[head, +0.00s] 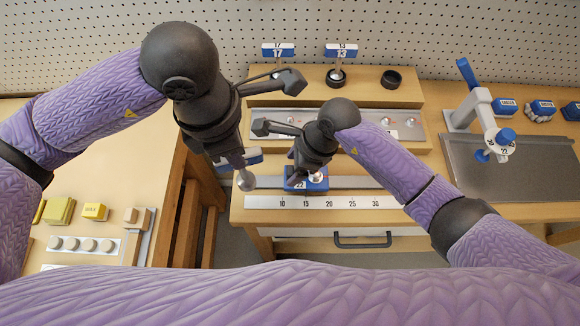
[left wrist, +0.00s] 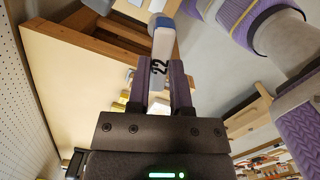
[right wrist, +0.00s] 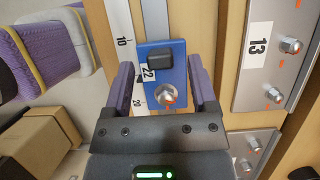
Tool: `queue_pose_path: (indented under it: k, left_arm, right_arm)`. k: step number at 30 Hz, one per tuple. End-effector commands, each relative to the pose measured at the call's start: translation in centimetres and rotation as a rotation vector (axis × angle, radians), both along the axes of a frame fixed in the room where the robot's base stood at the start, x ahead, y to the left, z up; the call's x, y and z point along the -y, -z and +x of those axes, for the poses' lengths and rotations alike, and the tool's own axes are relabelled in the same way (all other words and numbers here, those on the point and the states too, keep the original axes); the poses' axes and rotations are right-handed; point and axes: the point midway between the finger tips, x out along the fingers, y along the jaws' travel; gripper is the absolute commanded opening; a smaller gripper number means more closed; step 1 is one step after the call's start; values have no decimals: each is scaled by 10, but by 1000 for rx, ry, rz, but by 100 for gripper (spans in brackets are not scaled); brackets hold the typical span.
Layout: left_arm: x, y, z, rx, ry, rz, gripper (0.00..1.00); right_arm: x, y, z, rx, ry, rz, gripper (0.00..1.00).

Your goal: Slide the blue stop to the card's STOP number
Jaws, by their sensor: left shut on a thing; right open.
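The blue stop (head: 293,186) sits on the rail above a number strip (head: 355,202). It covers the rail about over the 10 to 20 marks and bears a 22 label and a metal knob. My right gripper (head: 308,172) is over it. In the right wrist view the stop (right wrist: 177,63) lies between the open fingers of that gripper (right wrist: 162,78), without visible clamping. My left gripper (head: 241,172) is shut on a white-and-blue piece (left wrist: 161,45) marked 22, held in the air left of the rail. I cannot read the word STOP anywhere.
Two blue-and-white signs, 17 (head: 278,51) and 13 (head: 341,51), stand on the back shelf beside an empty black cup (head: 391,79). A stand marked 22 (head: 480,110) is on the right. A drawer handle (head: 362,242) is below. The rail right of the stop looks clear.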

Motion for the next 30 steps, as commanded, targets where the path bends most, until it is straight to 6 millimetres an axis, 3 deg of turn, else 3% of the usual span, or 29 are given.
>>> queue_pose_path:
  k: [4,13,23,24,30]
  left_arm:
    - [0,7,0,-1,0,0,0]
    - [0,7,0,-1,1,0,0]
    - [0,7,0,-1,0,0,0]
    - [0,7,0,-1,0,0,0]
    - [0,7,0,-1,1,0,0]
  right_arm:
    - [-7,19,0,0,1,0,74]
    - [-9,21,0,2,1,1,74]
    - [-9,21,0,2,1,1,4]
    - [-9,21,0,2,1,1,0]
    - [-9,21,1,2,1,0,0]
